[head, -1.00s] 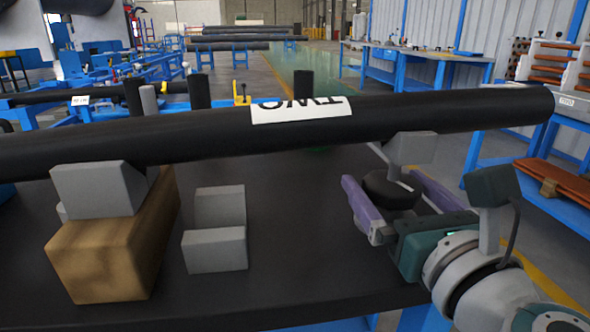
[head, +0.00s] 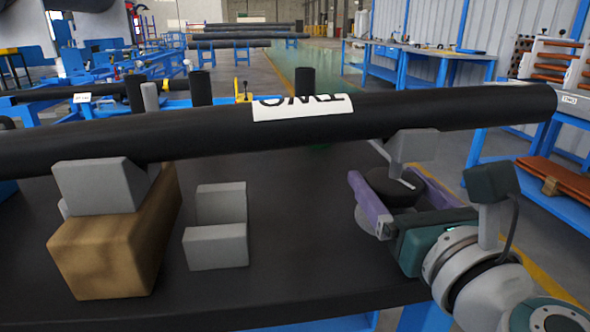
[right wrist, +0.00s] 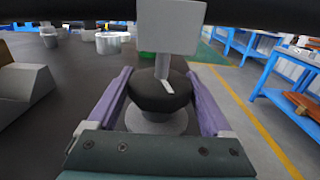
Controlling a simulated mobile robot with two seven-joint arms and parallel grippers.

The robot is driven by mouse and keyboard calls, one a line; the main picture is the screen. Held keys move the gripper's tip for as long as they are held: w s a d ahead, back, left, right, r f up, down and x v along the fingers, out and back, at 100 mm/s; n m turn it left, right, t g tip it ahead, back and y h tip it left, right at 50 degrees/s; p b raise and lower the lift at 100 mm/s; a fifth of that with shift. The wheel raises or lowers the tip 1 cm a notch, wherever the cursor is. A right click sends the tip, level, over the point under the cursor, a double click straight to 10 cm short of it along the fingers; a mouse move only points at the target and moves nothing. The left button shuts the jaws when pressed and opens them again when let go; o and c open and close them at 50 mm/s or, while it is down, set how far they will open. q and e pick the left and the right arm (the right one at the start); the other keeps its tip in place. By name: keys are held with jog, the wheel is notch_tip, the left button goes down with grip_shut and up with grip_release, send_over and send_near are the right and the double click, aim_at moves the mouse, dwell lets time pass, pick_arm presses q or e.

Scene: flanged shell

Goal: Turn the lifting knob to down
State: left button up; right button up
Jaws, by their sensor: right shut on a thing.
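The lifting knob (head: 385,188) is a dark, round knob with a pale pointer mark, on a grey base below a grey support block (head: 415,146). It also shows in the right wrist view (right wrist: 152,95), with its pale mark towards the upper right of its top. My right gripper (head: 388,177) has purple fingers, one on each side of the knob, and is shut on it. The fingers also flank the knob in the right wrist view (right wrist: 158,76). My left gripper is not in view.
A long black pipe (head: 440,108) with a white label (head: 303,106) lies across the supports, just above my right gripper. A wooden block (head: 95,255) and grey blocks (head: 215,248) are on the dark table (head: 300,270). The table's middle is clear.

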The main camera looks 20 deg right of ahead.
jog(key=shift+y, duration=0.3)
jog(key=shift+f+n+y+b, duration=0.1)
jog(key=shift+n+y+b, duration=1.1)
jog(key=shift+n+y, duration=0.6)
jog(key=n+g+y+b, duration=0.1)
jog(key=n+y+b, duration=0.1)
jog(key=y+b, duration=0.1)
jog(key=n+y+b, duration=0.2)
jog(key=y, duration=0.3)
jog(key=shift+f+n+g+b, duration=0.1)
jog(key=shift+n+g+b, duration=0.2)
jog(key=shift+g+b, duration=0.1)
jog(key=n+g+y+b, duration=0.2)
jog(key=n+y, duration=0.1)
jog(key=y, duration=0.1)
jog(key=shift+g+b, duration=0.3)
jog(key=shift+g, duration=0.1)
jog(key=shift+a+r+n+g+y+b, duration=0.15)
jog(key=shift+n+g+y+b, duration=0.25)
jog(key=shift+n+g+y, duration=0.4)
jog(key=shift+d+r+n+g+y+b, duration=0.1)
jog(key=shift+n+g+y+b, duration=0.25)
jog(key=shift+n+g+y, duration=0.45)
jog(key=shift+s+a+g, duration=0.1)
jog(key=shift+g, duration=0.2)
jog(key=o, duration=1.2)
jog(key=shift+c, duration=0.2)
